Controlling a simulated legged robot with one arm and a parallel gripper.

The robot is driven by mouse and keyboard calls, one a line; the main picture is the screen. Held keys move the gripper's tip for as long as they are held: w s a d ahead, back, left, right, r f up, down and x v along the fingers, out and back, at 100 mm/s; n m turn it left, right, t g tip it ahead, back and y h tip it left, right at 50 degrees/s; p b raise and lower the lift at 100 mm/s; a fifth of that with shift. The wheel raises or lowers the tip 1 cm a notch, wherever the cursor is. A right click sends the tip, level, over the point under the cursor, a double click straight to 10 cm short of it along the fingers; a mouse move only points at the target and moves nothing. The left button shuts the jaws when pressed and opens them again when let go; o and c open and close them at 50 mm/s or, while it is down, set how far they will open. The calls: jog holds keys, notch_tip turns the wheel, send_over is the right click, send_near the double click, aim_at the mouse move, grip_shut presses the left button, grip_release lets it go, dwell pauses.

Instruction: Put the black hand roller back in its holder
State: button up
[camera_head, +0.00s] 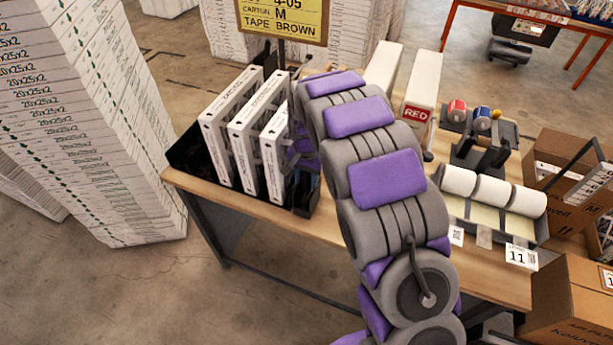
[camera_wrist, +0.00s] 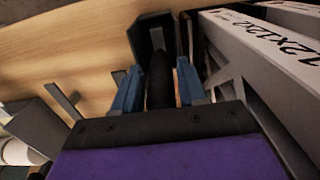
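In the wrist view, the two blue fingers of my gripper (camera_wrist: 160,88) stand on either side of a dark cylindrical part, which looks like the handle of the black hand roller (camera_wrist: 159,80). The fingers appear closed on it. Its far end reaches into or over a dark, open-topped holder (camera_wrist: 143,42) on the wooden table, beside the boxed filters; I cannot tell how deep it sits. In the head view, the dark holder (camera_head: 306,196) shows at the table's front edge, right of the filters. My purple and grey arm hides the gripper and roller there.
Upright white filters (camera_head: 243,140) stand in a black rack on the table (camera_head: 270,212), close beside the holder. Right of my arm are white rolls (camera_head: 492,190), a tape dispenser (camera_head: 482,150) and a white box marked RED (camera_head: 420,95). Cardboard boxes (camera_head: 572,300) stand at the right.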

jog(key=shift+o, duration=1.4)
jog(key=shift+r, duration=0.1)
notch_tip(320, 180, up, 17)
jog(key=p, duration=0.1)
jog(key=shift+w, duration=0.25)
